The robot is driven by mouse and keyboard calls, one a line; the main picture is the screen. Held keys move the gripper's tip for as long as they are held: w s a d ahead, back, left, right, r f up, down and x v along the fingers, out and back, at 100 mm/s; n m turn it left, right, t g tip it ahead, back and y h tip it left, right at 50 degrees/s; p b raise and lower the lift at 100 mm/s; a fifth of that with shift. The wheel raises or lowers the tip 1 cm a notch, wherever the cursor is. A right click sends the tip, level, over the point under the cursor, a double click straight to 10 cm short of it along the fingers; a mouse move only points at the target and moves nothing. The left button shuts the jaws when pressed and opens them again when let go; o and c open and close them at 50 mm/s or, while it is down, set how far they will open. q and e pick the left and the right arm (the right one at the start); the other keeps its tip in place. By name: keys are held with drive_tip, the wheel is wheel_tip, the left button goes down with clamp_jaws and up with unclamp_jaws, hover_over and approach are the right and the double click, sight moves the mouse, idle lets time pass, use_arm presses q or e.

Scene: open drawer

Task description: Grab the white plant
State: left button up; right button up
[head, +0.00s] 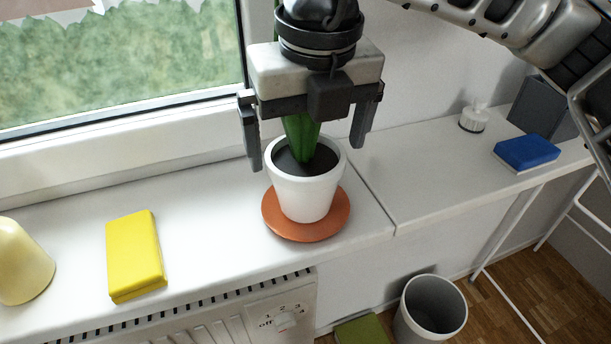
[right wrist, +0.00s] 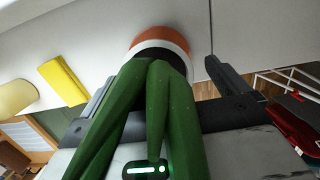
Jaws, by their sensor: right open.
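A white pot (head: 304,192) with dark soil and a green plant (head: 302,136) stands upright on a terracotta saucer (head: 330,226) on the window sill. My right gripper (head: 308,142) is open above the pot. One finger is to the left of the plant and one to the right, with the fingertips near the height of the pot's rim. The gripper body hides most of the leaves in the head view. In the right wrist view, the long green leaves (right wrist: 155,110) pass close in front of the camera, with the pot (right wrist: 160,46) beyond. My left gripper is not in view.
A yellow sponge (head: 135,254) and a pale yellow rounded object (head: 22,262) stand on the sill to the left. A blue sponge (head: 527,152) and a small white dispenser (head: 473,118) are on the right surface. A grey bin (head: 430,310) is on the floor below. The window is behind.

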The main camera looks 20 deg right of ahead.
sight(306, 158)
drive_tip(key=f, duration=0.5)
drive_tip(key=shift+a+f, duration=0.15)
drive_tip(key=shift+a, duration=0.1)
drive_tip(key=shift+c, duration=0.3)
drive_tip(key=c, duration=1)
drive_tip(key=shift+c, duration=1.3)
drive_tip(key=shift+r, duration=0.2)
